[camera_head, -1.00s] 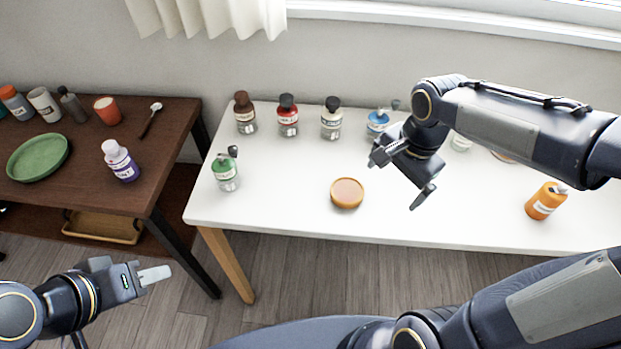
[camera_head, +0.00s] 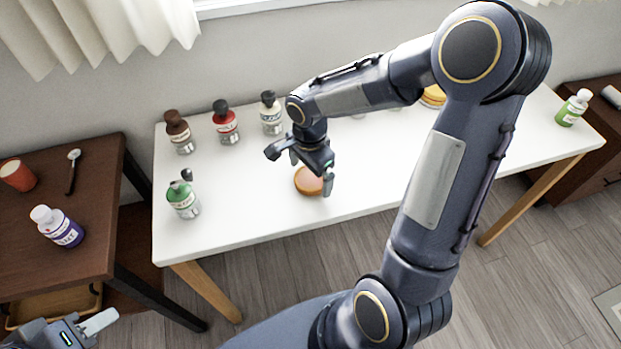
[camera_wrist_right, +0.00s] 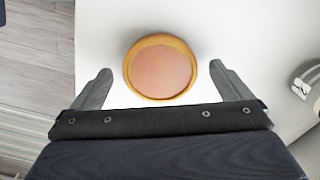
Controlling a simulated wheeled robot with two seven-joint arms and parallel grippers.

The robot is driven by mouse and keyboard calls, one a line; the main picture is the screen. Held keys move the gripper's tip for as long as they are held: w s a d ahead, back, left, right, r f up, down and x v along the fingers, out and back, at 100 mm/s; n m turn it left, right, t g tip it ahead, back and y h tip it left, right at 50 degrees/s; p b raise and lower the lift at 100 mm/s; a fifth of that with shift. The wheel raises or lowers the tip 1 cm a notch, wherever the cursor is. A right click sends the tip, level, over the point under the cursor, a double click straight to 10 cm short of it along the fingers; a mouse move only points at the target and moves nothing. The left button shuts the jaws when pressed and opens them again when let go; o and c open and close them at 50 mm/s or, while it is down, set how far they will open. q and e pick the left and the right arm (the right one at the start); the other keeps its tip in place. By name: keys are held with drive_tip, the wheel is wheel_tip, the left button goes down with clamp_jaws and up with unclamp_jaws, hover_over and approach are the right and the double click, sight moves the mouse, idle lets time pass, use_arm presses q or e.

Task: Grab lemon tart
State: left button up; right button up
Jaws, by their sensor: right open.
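The lemon tart is a small round tart (camera_head: 308,182) with an orange-brown crust and a pinkish-tan top. It lies on the white table near its front edge. In the right wrist view the tart (camera_wrist_right: 160,68) sits between and slightly beyond the fingertips, with gaps on both sides. My right gripper (camera_head: 312,172) is open, just above the tart in the head view, and covers part of it. Its two fingers also show in the right wrist view (camera_wrist_right: 160,82). My left gripper (camera_head: 88,325) is at the lower left, partly cut off, away from the tart.
Several bottles stand on the white table (camera_head: 245,195), including a green-labelled one (camera_head: 183,200) left of the tart and a red one (camera_head: 226,122) behind. A dark wooden table (camera_head: 20,245) is at the left with a purple-labelled bottle (camera_head: 58,227). Another round orange item (camera_head: 433,96) lies further back.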

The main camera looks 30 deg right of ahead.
drive_tip(key=shift+f, duration=0.45)
drive_tip(key=shift+c, duration=0.2)
drive_tip(key=c, duration=1.1)
drive_tip(key=shift+o, duration=0.2)
drive_tip(key=shift+r, duration=0.1)
